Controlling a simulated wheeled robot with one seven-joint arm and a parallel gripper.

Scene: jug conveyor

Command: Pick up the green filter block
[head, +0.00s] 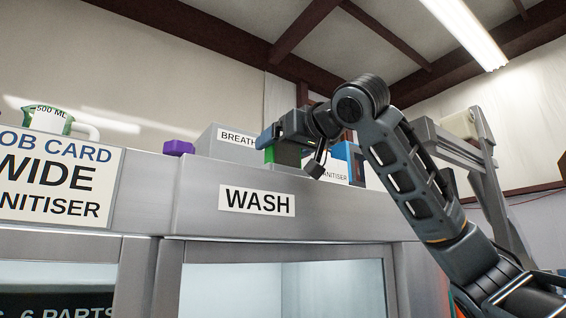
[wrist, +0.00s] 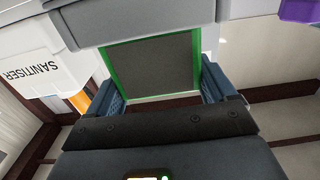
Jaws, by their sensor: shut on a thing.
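In the wrist view the filter block (wrist: 153,66) is a dark grey panel with a green frame. The blue fingers of my gripper (wrist: 160,88) stand at its two sides and are shut on it. Whether the block touches the surface under it cannot be told.
A purple block (head: 178,148) lies to the left. A white SANITISER container (head: 335,170) and a blue thing (head: 345,155) are close on the right. A job card (head: 55,175) and green-white jug (head: 47,119) are far left.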

